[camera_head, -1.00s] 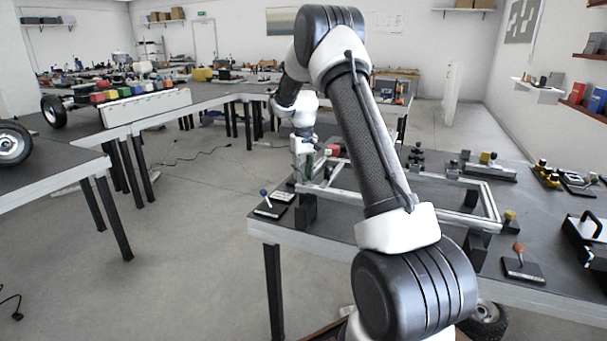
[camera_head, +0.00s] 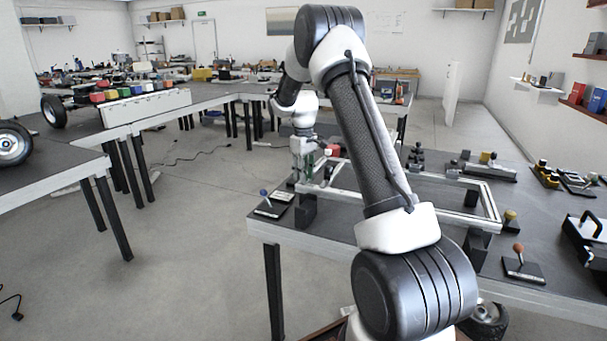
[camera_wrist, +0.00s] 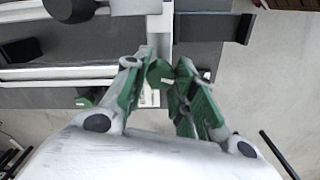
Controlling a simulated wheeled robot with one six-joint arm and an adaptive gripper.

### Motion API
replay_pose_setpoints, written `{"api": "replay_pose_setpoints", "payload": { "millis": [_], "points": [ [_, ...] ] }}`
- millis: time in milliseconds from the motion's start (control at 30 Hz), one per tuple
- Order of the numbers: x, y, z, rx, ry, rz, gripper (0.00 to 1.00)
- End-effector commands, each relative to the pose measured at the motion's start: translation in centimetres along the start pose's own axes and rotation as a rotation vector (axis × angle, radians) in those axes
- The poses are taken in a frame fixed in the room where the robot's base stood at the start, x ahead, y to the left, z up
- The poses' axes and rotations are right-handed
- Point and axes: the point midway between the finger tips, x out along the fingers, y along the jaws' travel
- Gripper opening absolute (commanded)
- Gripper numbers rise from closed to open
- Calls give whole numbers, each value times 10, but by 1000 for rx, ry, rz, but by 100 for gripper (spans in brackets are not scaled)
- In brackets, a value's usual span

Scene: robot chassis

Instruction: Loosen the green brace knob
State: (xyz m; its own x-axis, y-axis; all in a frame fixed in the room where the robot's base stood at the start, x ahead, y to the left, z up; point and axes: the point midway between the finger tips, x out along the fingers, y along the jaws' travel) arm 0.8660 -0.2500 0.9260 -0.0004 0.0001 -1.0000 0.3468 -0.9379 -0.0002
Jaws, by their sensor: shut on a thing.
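The green brace knob (camera_wrist: 160,73) sits between the fingertips of my gripper (camera_wrist: 162,80) in the wrist view. It is by the end of a pale metal frame. The two green-padded fingers are shut on it from the left and right. The knob cannot be made out clearly there.
A blue-tipped lever on a plate (camera_head: 269,207) stands at the near left table edge. An orange-knobbed lever (camera_head: 519,262) and a yellow knob (camera_head: 509,217) stand to the right. Open floor lies left of the table.

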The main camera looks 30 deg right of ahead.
Motion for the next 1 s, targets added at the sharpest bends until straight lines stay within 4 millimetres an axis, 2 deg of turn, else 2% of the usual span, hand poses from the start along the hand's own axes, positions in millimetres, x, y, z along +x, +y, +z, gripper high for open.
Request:
{"api": "replay_pose_setpoints", "payload": {
  "millis": [200,233,333,633,733,867,1000],
  "points": [
    [-1,1,-1,0,3,2,3],
    [-1,1,-1,1,3,2,30],
    [-1,1,-1,1,2,2,48],
    [-1,0,0,1,1,1,49],
    [-6,0,-1,1,2,1,49],
    [-27,0,-1,1,3,2,49],
    [-59,1,-1,1,5,3,49]
  ]
}}
